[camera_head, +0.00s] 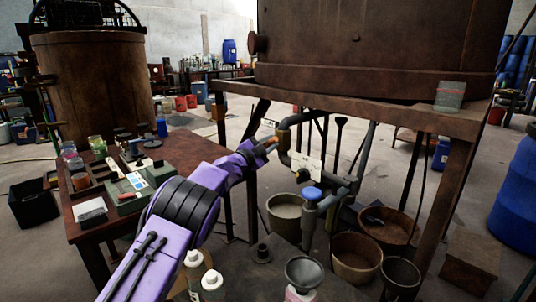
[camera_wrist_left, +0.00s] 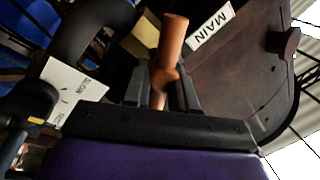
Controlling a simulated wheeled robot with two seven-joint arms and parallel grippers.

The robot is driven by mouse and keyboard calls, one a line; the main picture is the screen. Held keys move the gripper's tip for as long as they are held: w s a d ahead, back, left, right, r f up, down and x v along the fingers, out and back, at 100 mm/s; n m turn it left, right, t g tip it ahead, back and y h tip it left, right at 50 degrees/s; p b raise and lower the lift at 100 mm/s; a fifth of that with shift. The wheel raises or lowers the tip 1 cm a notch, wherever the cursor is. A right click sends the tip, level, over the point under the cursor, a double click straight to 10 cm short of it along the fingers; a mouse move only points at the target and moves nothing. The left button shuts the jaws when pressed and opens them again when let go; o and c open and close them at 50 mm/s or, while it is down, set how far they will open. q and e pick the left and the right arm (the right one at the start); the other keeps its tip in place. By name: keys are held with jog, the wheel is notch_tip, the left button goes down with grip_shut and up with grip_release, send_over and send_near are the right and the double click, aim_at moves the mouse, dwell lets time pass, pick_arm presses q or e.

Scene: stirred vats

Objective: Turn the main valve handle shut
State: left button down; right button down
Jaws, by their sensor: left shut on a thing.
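The main valve handle is an orange-brown lever (camera_head: 272,139) on the pipework under the big rusty vat. In the left wrist view the handle (camera_wrist_left: 170,45) stands up between the two dark fingers, beside a white label reading MAIN (camera_wrist_left: 211,27). My left gripper (camera_head: 265,146) reaches in from the left and is shut on the handle; its fingers also show in the left wrist view (camera_wrist_left: 160,90). The lower part of the handle is hidden by the gripper. My right gripper is not in view.
A dark pipe (camera_head: 298,118) and a white marked plate (camera_head: 307,164) are close right of the gripper. A blue-topped valve (camera_head: 312,193) stands lower, above several buckets. A frame leg (camera_head: 252,197) is close by. A cluttered wooden table (camera_head: 92,228) stands at left.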

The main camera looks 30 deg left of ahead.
pick_arm(q)
jog(key=m+b, duration=0.1)
jog(key=f+m+h+b, duration=0.1)
jog(key=m, duration=0.1)
jog(key=m+b, duration=0.2)
jog(key=shift+d+f+h, duration=0.1)
jog(key=shift+f+h, duration=0.15)
jog(key=shift+h, duration=0.05)
jog(key=shift+r+m+h+b, duration=0.1)
jog(key=shift+m+h+b, duration=0.3)
jog(key=shift+m+b, duration=1.1)
jog(key=shift+m+p, duration=0.3)
jog(key=shift+m, duration=0.1)
jog(key=c, duration=1)
grip_release()
jog(key=shift+w, duration=0.1)
jog(key=shift+r, duration=0.15)
jog(key=b+v, duration=0.1)
jog(key=v, duration=0.9)
jog(key=shift+s+b, duration=0.35)
jog(key=shift+b, duration=0.05)
